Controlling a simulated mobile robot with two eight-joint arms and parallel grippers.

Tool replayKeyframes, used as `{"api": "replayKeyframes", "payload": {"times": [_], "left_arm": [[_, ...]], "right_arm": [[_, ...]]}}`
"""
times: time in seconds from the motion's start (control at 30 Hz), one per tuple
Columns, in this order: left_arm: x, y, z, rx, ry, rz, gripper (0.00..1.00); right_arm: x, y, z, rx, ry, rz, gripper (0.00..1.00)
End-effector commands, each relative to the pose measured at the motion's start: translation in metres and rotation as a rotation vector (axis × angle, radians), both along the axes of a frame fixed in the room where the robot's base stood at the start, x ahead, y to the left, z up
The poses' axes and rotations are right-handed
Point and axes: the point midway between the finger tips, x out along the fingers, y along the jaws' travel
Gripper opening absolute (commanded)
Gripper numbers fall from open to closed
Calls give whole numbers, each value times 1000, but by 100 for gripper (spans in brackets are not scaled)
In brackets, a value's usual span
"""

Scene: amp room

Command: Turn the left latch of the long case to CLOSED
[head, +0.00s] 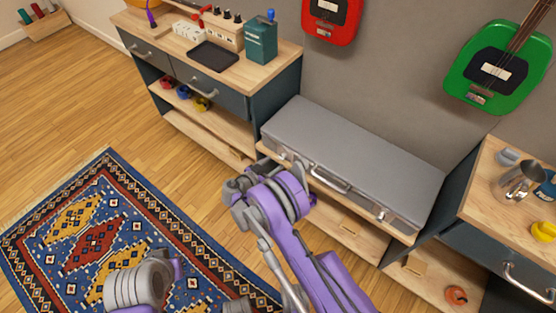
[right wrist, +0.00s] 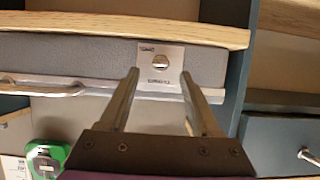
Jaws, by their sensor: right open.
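The long grey case (head: 350,150) lies shut on a wooden bench below the wall. Its left latch (head: 284,155) is at the left end of the front face, just beyond my right arm. In the right wrist view, which is upside down, the latch (right wrist: 160,63) is a small round knob with a slot on a pale plate. The plate's lettering is too small to read surely. My right gripper (right wrist: 160,74) is open, its fingers pointing at the plate on either side of the knob, with nothing between them. Contact cannot be told. My left gripper is out of view.
The case's handle (head: 330,178) and right latch (head: 384,214) are along the same front face. A workbench (head: 272,62) stands left of the case and a wooden-topped cabinet (head: 480,190) right. A patterned rug (head: 95,225) lies on the open floor.

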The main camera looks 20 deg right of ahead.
Motion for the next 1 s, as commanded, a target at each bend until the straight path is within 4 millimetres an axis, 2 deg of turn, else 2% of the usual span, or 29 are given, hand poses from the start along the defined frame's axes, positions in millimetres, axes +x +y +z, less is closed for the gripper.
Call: {"api": "replayKeyframes", "payload": {"times": [0.1,0.23,0.63,0.67,1.0], "left_arm": [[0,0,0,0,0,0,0],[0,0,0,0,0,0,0],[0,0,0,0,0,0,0],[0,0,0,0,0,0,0],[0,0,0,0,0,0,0]], "right_arm": [[12,-16,-8,0,1,-2,64],[21,-27,-14,1,1,-1,64],[26,-32,-17,0,1,1,64],[26,-32,-17,0,1,1,61],[25,-32,-17,0,1,1,0]]}}
